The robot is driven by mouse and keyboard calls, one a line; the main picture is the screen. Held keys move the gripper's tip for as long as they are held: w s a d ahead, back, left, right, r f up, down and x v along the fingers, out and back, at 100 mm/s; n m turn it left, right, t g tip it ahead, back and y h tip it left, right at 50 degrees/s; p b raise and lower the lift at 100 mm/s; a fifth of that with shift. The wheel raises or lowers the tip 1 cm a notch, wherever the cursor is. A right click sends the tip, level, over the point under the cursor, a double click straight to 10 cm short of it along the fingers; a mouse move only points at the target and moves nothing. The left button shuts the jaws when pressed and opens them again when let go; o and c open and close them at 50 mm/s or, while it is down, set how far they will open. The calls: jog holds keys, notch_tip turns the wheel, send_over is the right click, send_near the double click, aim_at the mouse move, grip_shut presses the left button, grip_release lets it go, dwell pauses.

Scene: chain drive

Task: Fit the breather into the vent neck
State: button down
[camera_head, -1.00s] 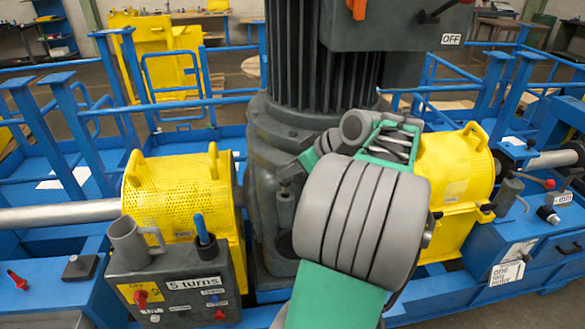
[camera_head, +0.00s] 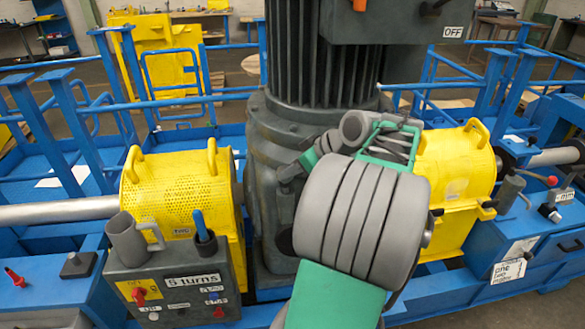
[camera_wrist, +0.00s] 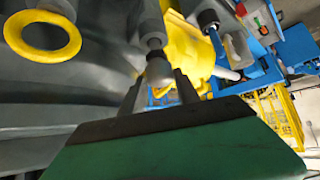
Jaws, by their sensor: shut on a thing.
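My gripper (camera_wrist: 158,82) shows in the wrist view, its two grey fingers shut on a small part with a light grey rounded end and a dark collar and stem. This part looks like the breather (camera_wrist: 159,70). It points away from my gripper, in front of a grey housing. A yellow ring (camera_wrist: 42,37) lies on the grey housing at the upper left of the wrist view, apart from the held part. I cannot tell whether this ring marks the vent neck. In the head view my arm hides the gripper and breather.
A large grey motor housing (camera_head: 268,150) stands in the middle of the head view. Yellow perforated guards (camera_head: 175,185) flank it over a shaft. A control box (camera_head: 180,285) with a grey mug (camera_head: 126,238) stands at front left. Blue rails surround the machine.

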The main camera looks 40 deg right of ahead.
jog(key=shift+f+b, duration=1)
jog(key=shift+f, duration=0.2)
jog(key=c, duration=0.8)
grip_release()
jog(key=v, duration=0.8)
